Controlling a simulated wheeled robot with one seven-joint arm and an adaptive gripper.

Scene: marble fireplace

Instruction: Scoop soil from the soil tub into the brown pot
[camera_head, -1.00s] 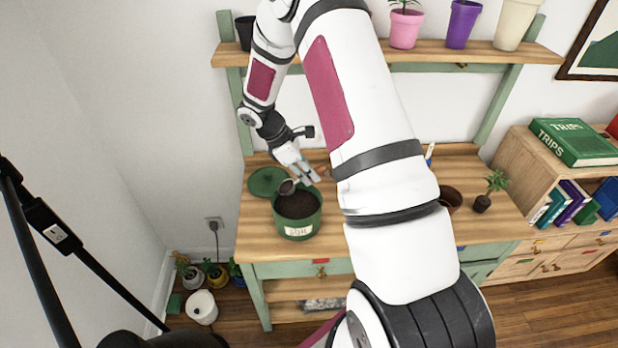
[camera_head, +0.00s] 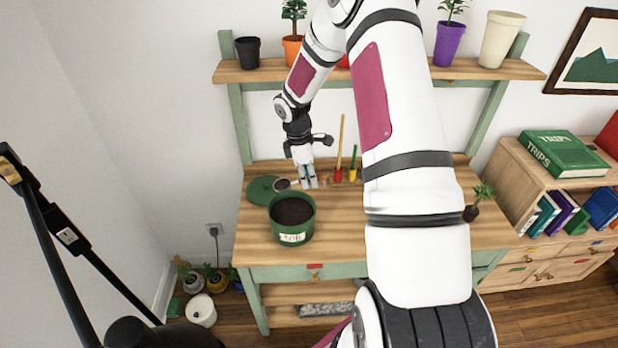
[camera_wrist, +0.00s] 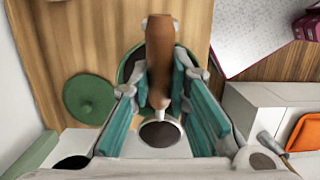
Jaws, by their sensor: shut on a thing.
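The green soil tub (camera_head: 293,237), full of dark soil, stands on the left of the wooden bench. My gripper (camera_head: 308,183) is just behind and right of it, shut on a scoop. The scoop's bowl (camera_head: 282,185) shows beyond the tub's rim, near the green lid. In the wrist view, its brown handle (camera_wrist: 160,55) lies between my fingers, and the round bowl (camera_wrist: 160,133) holds dark soil. The tub's rim (camera_wrist: 122,72) is partly hidden behind the handle. The brown pot is not visible now; my arm covers that part of the bench.
The green lid (camera_head: 262,189) lies left of the scoop. Tools with red and yellow ends (camera_head: 338,175) stand at the bench's back. A small plant (camera_head: 472,212) stands at the right. A shelf with pots (camera_head: 255,72) runs above. Bare bench lies right of the tub.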

